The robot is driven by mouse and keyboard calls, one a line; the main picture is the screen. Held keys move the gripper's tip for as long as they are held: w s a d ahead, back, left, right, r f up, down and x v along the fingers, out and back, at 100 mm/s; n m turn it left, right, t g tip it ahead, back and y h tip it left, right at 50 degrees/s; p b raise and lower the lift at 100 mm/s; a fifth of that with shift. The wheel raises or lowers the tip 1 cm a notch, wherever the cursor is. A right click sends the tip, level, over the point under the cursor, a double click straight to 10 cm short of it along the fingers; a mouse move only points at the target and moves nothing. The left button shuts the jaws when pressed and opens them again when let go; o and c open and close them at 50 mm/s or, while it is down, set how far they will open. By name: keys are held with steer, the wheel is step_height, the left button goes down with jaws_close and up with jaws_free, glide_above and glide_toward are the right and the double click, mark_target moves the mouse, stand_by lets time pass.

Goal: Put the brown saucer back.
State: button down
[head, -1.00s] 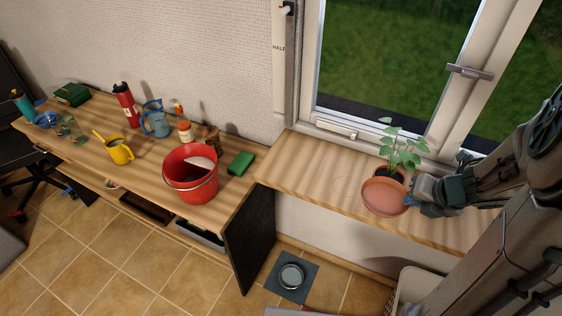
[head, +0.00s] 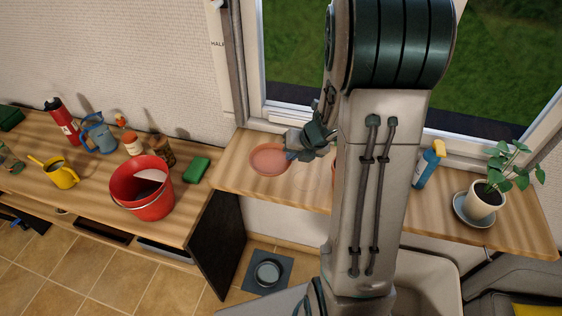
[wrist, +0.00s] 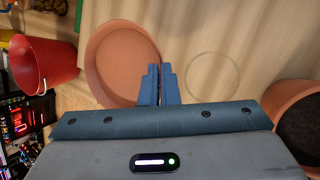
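The brown saucer (head: 268,159) is a round terracotta dish at the left part of the wooden windowsill (head: 233,182). My gripper (head: 293,152) is at its right edge. In the wrist view the two blue fingers (wrist: 160,84) are close together on the right rim of the saucer (wrist: 112,62), which looks level. I cannot tell how far it is above the sill. A faint ring mark (wrist: 213,75) shows on the wood to the right of the saucer. A terracotta pot with dark soil (wrist: 292,108) is farther right; in the head view my arm mostly hides it.
A blue spray bottle (head: 429,165) and a white potted plant on a grey saucer (head: 484,202) stand on the sill's right part. A red bucket (head: 142,190) and green sponge (head: 196,171) are on the lower desk at left. The window is behind my arm.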

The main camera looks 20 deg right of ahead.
mark_target(284, 161)
steer(key=w+f, duration=0.1)
steer(key=w+a, duration=0.1)
steer(key=w+f, duration=0.1)
steer(key=w, duration=0.1)
steer(key=shift+w+a+f, duration=0.1)
steer(key=shift+a+f, duration=0.15)
steer(key=shift+f, duration=0.1)
steer(key=shift+f+b, duration=0.8)
steer(key=shift+f, duration=1.2)
steer(key=shift+f, duration=0.1)
steer(key=shift+f, duration=0.15)
steer(key=c, duration=1.7)
jaws_free()
